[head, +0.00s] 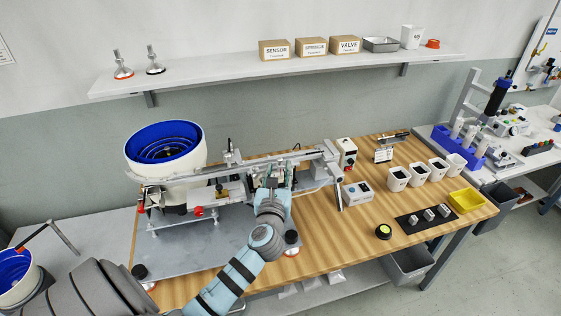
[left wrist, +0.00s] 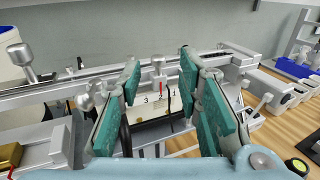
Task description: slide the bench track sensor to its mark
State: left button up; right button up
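My left gripper (head: 277,178) is over the bench track (head: 232,163) in the head view. In the left wrist view its two teal-padded fingers (left wrist: 163,92) are spread apart. Between them, farther off, a small grey block with a red pointer, apparently the track sensor (left wrist: 158,66), sits at the rail (left wrist: 95,80). The pointer is close to the 2 on a pale scale plate (left wrist: 148,108) marked 3, 2, 1. A dark cable hangs beside it. I see no contact between the fingers and the sensor. My right gripper is not in view.
A bowl feeder (head: 165,150) stands behind the track's left end. A shelf (head: 270,70) hangs above.

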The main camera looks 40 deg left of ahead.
aim_at(280, 160)
pick_arm(q)
jog(key=x, duration=0.3)
jog(key=shift+w+a+r, duration=0.1)
jog(key=shift+w+a, duration=0.1)
jog(key=shift+a, duration=0.2)
jog(key=shift+w+a, duration=0.1)
jog(key=shift+w, duration=0.3)
grip_shut()
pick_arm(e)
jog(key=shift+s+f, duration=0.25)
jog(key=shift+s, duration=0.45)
